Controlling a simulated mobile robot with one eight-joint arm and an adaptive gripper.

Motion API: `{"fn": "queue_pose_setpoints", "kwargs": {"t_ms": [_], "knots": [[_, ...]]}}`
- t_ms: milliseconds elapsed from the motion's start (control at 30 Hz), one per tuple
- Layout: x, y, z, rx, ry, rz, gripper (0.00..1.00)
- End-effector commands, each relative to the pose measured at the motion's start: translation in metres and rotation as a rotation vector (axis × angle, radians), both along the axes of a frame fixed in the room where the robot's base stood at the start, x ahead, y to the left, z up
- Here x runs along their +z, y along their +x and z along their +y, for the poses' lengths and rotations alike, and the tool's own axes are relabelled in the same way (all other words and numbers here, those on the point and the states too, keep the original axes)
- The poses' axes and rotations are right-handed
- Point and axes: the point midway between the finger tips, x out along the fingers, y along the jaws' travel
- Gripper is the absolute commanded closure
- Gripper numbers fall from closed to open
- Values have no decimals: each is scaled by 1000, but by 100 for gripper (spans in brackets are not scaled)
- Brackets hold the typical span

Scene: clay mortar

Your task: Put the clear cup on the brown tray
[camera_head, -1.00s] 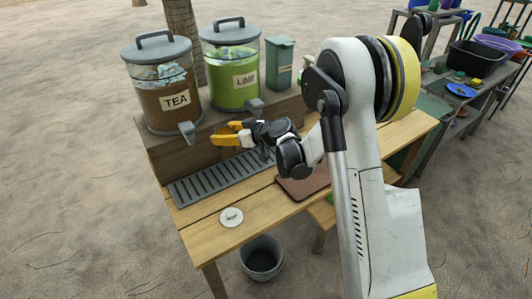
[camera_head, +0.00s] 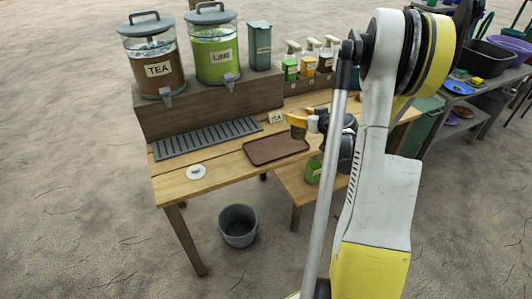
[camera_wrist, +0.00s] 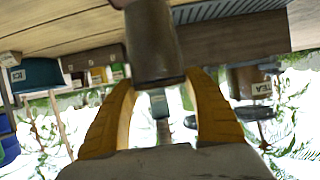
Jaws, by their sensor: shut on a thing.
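The clear cup (camera_head: 298,130) looks brownish and partly see-through, and it is held between the yellow fingers of my gripper (camera_head: 300,120). It also shows large in the wrist view (camera_wrist: 153,40), with my gripper's two fingers (camera_wrist: 160,100) on either side of it. The brown tray (camera_head: 272,152) lies flat on the wooden table, empty, left of and nearer than the cup. The cup shows just past the tray's far right corner. I cannot tell whether the cup touches the table.
A small TEA card (camera_head: 277,117) stands just left of the cup. Behind are the tea dispenser (camera_head: 155,70), the lime dispenser (camera_head: 215,55) and several pump bottles (camera_head: 309,62). A grey drain grate (camera_head: 205,138) and a white disc (camera_head: 196,172) lie on the left.

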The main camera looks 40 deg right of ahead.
Motion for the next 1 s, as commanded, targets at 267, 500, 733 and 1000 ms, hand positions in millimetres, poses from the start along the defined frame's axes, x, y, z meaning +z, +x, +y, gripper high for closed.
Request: {"fn": "queue_pose_setpoints", "kwargs": {"t_ms": [267,500,733,1000], "knots": [[-24,22,-5,-24,-2,-1,82],[-59,78,7,-24,-1,0,82],[-71,102,12,-27,0,0,82],[-105,103,12,-28,-1,-1,82]]}}
